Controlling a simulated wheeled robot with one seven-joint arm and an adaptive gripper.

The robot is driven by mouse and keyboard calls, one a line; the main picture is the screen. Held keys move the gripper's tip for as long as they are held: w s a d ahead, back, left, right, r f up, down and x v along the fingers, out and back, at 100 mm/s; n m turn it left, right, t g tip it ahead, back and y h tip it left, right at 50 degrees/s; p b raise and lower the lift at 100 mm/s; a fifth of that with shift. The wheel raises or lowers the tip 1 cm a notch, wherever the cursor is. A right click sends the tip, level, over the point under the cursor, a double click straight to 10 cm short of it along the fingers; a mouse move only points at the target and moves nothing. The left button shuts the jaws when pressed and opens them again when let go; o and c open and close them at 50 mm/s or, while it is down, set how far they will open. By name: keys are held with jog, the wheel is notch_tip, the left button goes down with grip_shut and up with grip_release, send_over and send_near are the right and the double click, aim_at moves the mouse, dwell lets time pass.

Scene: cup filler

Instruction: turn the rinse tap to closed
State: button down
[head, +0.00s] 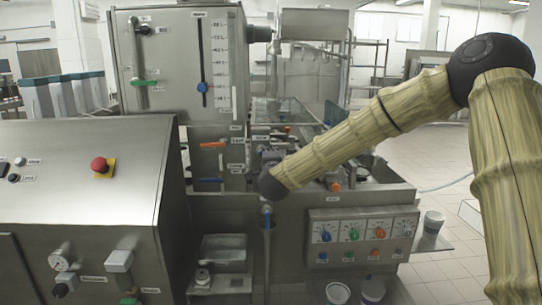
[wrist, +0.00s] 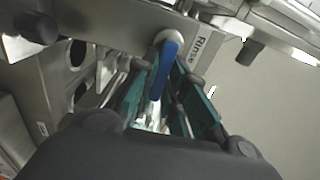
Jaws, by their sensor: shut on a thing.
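The rinse tap (wrist: 163,70) has a blue lever and a round pale hub, beside a label reading "Rinse" on a metal panel in the wrist view. My gripper (wrist: 166,88) has its teal-padded fingers on either side of the blue lever and is shut on it. The lever's far end is partly hidden between the fingers. In the head view my arm's dark wrist end is at the front edge of the machine, and the fingers cannot be made out clearly there.
A control box with an emergency stop (head: 102,165) stands at the left. A panel with coloured knobs (head: 362,235) is at the front right. An orange lever (head: 212,145) and another blue lever (head: 208,180) are left of my wrist. Buckets (head: 372,290) stand below. Open floor lies at the right.

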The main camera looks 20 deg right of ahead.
jog(key=shift+f, duration=0.1)
jog(key=c, duration=1.5)
grip_release()
jog(key=shift+o, duration=0.2)
jog(key=shift+s, duration=0.15)
jog(key=v, duration=1.2)
